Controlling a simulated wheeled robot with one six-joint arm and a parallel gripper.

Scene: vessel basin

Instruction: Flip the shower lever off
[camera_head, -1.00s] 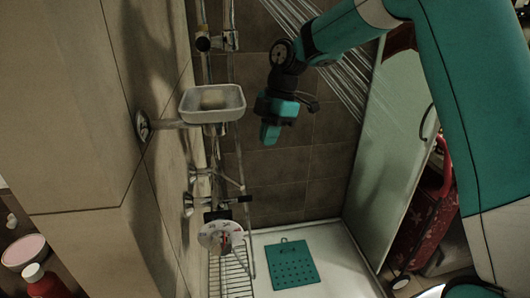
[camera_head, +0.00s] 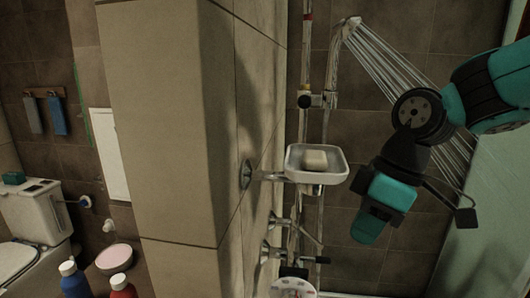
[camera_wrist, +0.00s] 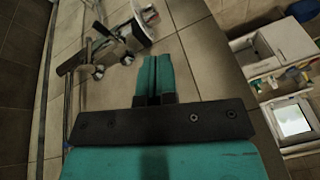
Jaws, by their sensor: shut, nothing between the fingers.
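The shower tap fittings (camera_head: 278,222) stick out from the tiled wall below the soap dish. A thin metal lever (camera_head: 309,235) slants off to the right there, and a dark-tipped handle (camera_head: 322,260) shows lower down. I cannot tell which one is the shower lever. Water sprays from the shower head (camera_head: 350,24), down and to the right. My gripper (camera_head: 368,228) is shut and empty, to the right of the fittings and apart from them. In the wrist view its teal fingers (camera_wrist: 153,66) are together, with wall fittings (camera_wrist: 97,72) up and to the left.
A white soap dish (camera_head: 318,176) holding soap (camera_head: 315,160) juts from the wall, left of my gripper. A tiled wall corner (camera_head: 180,120) fills the middle left. A glass panel (camera_head: 490,210) stands at the right. A toilet (camera_head: 35,215) and bottles (camera_head: 74,280) are at the far left.

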